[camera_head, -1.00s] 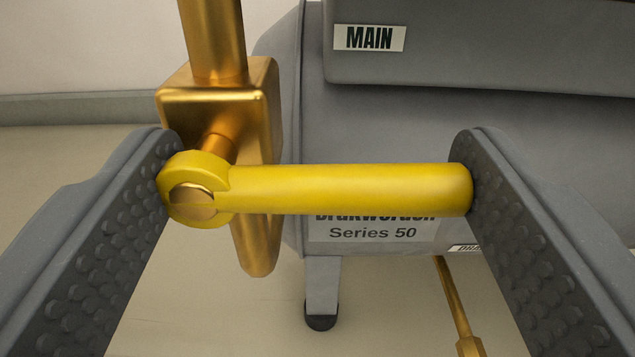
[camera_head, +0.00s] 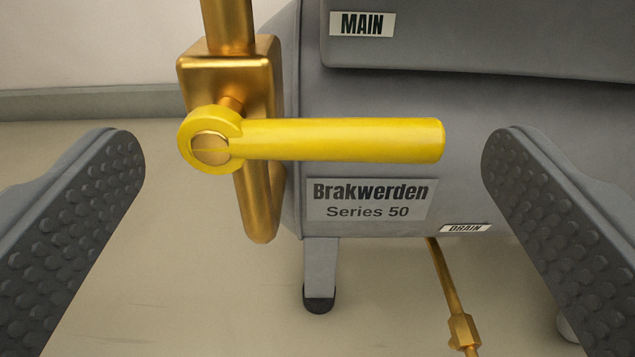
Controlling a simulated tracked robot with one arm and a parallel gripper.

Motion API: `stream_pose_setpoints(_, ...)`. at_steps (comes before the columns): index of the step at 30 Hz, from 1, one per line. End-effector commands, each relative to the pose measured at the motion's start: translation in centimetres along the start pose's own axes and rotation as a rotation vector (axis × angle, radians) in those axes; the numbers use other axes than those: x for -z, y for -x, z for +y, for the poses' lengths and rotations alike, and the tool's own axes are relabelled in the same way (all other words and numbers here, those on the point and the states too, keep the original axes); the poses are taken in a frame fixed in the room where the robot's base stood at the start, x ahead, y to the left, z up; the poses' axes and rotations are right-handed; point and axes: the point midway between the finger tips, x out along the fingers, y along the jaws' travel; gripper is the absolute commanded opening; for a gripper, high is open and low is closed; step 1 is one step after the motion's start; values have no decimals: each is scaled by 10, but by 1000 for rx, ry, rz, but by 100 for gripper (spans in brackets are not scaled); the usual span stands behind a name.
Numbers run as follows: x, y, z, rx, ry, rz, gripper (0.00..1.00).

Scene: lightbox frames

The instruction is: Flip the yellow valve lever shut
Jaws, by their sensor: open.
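The yellow valve lever (camera_head: 340,139) lies level, pointing right from its round hub on the brass valve body (camera_head: 228,75). The brass pipe runs vertically through the valve, so the lever stands across it. My gripper (camera_head: 315,155) is open and empty. One finger is to the left of the hub and the other to the right of the lever's tip. Clear gaps show on both sides, and neither finger appears to touch the lever.
A thin brass drain pipe (camera_head: 445,277) runs below. The floor at lower left is clear.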

Motion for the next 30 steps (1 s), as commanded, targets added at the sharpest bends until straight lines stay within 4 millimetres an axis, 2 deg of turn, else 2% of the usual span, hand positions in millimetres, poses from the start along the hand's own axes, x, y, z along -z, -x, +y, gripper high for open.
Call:
stream_pose_setpoints(9,1,66,2,-1,4,-3,93)
stream_pose_setpoints(15,-1,99,1,-1,4,0,93)
stream_pose_setpoints(21,-1,115,2,-4,2,1,93)
stream_pose_setpoints(30,0,117,2,-4,1,3,93)
